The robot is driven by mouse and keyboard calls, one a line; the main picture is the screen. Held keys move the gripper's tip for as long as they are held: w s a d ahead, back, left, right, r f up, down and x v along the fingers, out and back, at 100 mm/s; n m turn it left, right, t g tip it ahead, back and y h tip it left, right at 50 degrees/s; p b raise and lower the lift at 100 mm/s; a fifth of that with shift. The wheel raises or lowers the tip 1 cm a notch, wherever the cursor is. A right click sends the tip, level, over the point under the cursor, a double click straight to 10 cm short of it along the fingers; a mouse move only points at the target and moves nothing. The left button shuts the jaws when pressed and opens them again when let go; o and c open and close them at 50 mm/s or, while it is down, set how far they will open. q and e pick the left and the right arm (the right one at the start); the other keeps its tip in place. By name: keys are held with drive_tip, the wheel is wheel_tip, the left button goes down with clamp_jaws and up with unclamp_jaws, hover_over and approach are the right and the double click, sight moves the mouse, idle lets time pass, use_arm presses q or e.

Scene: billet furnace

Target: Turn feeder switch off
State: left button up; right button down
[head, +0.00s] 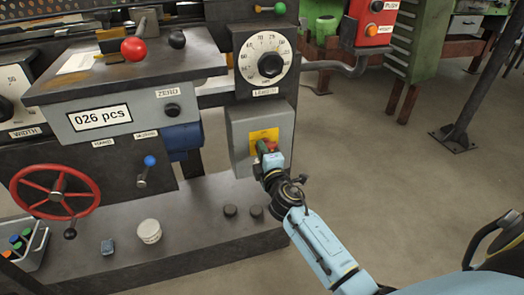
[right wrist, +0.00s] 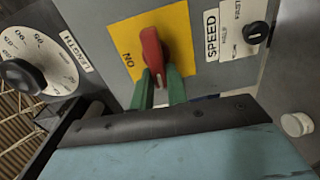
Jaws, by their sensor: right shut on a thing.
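The feeder switch is a red rotary handle (right wrist: 152,47) on a yellow plate (right wrist: 178,25), fixed to a grey box (head: 236,131) on the machine front. An ON label (right wrist: 128,61) is readable on the plate beside the handle in the right wrist view; no OFF mark can be made out. My right gripper (right wrist: 160,80) has its green fingers closed on either side of the red handle's lower end. In the head view the right gripper (head: 267,153) reaches the plate and hides part of the switch. My left gripper is not in view.
Above the switch is the LENGTH dial (head: 270,66). To the left are a counter box (head: 100,118), a red handwheel (head: 57,192) and a blue-knobbed lever (head: 150,160). Two dark knobs (head: 230,211) sit on the ledge below. Open floor lies to the right.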

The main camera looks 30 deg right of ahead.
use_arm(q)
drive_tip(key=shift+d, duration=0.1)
use_arm(e)
drive_tip(key=shift+f+n, duration=0.15)
drive_tip(key=shift+n, duration=0.25)
drive_tip(key=c, duration=1.4)
unclamp_jaws()
